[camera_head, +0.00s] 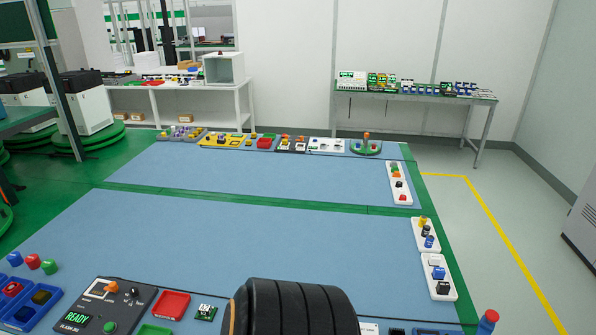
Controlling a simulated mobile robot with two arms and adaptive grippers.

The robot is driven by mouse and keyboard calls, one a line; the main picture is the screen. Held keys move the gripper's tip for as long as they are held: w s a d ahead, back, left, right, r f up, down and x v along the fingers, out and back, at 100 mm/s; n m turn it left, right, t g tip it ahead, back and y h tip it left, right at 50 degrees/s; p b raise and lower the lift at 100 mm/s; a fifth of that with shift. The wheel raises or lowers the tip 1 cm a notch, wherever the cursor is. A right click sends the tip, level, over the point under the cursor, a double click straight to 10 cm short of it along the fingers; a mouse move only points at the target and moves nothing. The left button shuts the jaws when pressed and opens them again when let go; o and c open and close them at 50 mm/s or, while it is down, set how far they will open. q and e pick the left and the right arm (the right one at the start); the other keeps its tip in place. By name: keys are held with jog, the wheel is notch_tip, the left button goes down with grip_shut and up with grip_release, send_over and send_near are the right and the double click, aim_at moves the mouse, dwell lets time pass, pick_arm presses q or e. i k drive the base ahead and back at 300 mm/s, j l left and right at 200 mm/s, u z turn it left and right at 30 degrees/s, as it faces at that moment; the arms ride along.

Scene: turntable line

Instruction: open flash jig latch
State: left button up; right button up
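The flash jig (85,305) is a dark box at the bottom left of the head view, on the near blue surface. Its display (76,317) reads READY in green. A light-framed socket (97,290) with an orange piece (111,287) sits at its back; I cannot tell for sure whether the orange piece is the latch, or whether it is open or shut. A green button (110,327) is at its front and a small black knob (135,293) at its right. Neither of my grippers shows in the view.
White trays (440,290) line the right edge. The middle blue surface (240,225) is clear.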

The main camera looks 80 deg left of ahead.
aim_at(113, 286)
jog(key=k+l+u, duration=0.1)
jog(key=u, duration=3.9)
jog(key=i+j, duration=0.15)
jog(key=j, duration=0.15)
jog(key=i+j, duration=0.1)
jog(key=j, duration=0.25)
jog(key=i+j+u, duration=0.1)
jog(key=j, duration=0.2)
jog(key=i+j, duration=0.15)
jog(key=j, duration=0.15)
